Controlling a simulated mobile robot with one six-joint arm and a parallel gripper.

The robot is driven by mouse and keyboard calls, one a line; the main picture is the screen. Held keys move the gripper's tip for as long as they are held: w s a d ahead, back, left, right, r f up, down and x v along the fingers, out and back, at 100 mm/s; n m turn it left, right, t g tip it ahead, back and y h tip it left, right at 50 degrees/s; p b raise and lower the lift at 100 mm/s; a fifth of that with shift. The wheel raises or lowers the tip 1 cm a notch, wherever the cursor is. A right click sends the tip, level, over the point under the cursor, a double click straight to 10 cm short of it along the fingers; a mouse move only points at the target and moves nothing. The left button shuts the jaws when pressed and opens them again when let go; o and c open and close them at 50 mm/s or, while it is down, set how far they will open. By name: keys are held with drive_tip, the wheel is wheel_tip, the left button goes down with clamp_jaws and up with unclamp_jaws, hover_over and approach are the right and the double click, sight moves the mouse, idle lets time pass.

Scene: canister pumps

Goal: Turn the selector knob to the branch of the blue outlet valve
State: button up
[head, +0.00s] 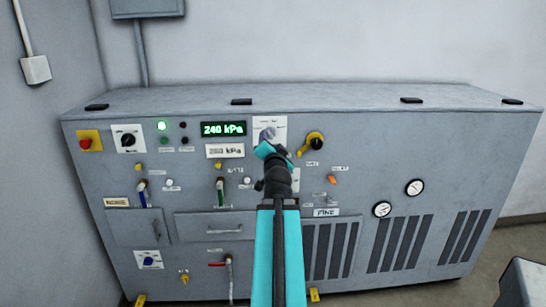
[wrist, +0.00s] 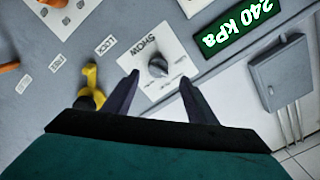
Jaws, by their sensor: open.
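A dark grey round knob (wrist: 158,66) sits on a white plate (wrist: 150,50) lettered SHOW in the wrist view. The same knob shows in the head view (head: 267,134), partly covered by my gripper. My gripper (wrist: 157,78) is open, with a dark finger on either side of the knob; I cannot tell whether they touch it. The knob's pointing direction is not clear. A blue-handled valve (head: 143,195) is at the panel's left, and a green-handled one (head: 220,193) is right of it.
The lit display (head: 223,129) reads 240 kPa, above a white label (head: 225,151). A yellow-and-black knob (head: 314,143) is close right of the plate. A black knob (head: 128,140) and a red button (head: 86,143) are far left. My arm hides part of the panel's middle.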

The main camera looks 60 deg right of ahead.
drive_tip(key=shift+s+a+f+b, duration=0.25)
drive_tip(key=shift+s+b, duration=0.1)
drive_tip(key=shift+b, duration=0.85)
drive_tip(key=b+v, duration=0.2)
drive_tip(key=b, duration=0.6)
drive_tip(key=shift+s+a, duration=0.1)
drive_tip(key=shift+a, duration=0.1)
drive_tip(key=shift+b+v, duration=1.15)
drive_tip(key=shift+b, duration=0.4)
drive_tip(key=shift+r, duration=0.15)
